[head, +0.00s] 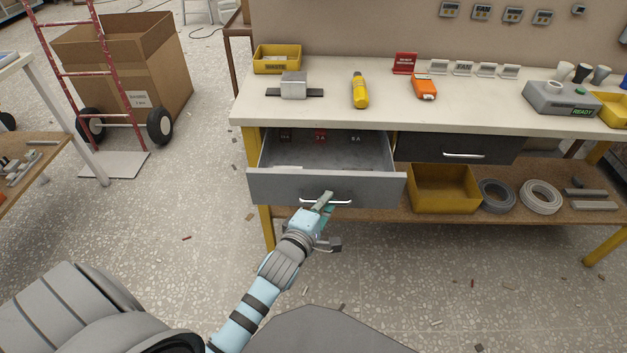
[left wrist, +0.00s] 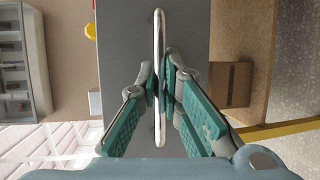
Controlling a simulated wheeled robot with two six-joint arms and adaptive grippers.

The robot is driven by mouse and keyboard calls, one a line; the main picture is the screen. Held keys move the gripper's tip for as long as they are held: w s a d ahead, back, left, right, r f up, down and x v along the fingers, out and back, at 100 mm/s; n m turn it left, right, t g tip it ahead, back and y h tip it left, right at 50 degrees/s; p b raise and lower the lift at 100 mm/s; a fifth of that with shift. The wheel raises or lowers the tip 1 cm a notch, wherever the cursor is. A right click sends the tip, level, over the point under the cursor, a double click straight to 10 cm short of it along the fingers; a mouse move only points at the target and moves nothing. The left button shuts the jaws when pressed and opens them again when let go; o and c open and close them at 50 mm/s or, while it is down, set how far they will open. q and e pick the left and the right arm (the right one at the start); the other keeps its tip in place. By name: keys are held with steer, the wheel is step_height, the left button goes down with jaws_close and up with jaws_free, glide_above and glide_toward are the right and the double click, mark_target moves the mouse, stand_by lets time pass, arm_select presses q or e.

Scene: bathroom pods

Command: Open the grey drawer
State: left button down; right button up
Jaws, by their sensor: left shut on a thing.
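The grey drawer (head: 275,187) under the workbench stands open, pulled out toward me, and its inside shows from above. Small red and dark labelled items lie along its back, and pale pieces lie near its front left. Its silver bar handle (head: 313,203) is on the front face. My left gripper (head: 325,202) is at the handle, shut on it. In the left wrist view the green-padded fingers (left wrist: 159,85) close on the handle (left wrist: 160,40) from both sides, with the grey drawer front (left wrist: 192,30) behind. My right gripper is not in view.
A closed dark drawer (head: 425,149) is to the right. A yellow bin (head: 443,190) and rolls sit on the lower shelf. A red hand truck (head: 95,75) stands left. The floor before the bench is mostly clear.

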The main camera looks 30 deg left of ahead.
arm_select(q)
steer(key=shift+s+d, duration=0.45)
steer(key=shift+s, duration=0.4)
steer(key=shift+s+d, duration=0.45)
steer(key=shift+s, duration=0.45)
steer(key=shift+s+d, duration=0.45)
steer(key=shift+s, duration=0.4)
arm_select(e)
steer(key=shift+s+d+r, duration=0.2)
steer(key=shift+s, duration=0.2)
arm_select(q)
steer(key=c, duration=2)
jaws_free()
steer(key=v, duration=0.7)
steer(key=shift+s, duration=0.25)
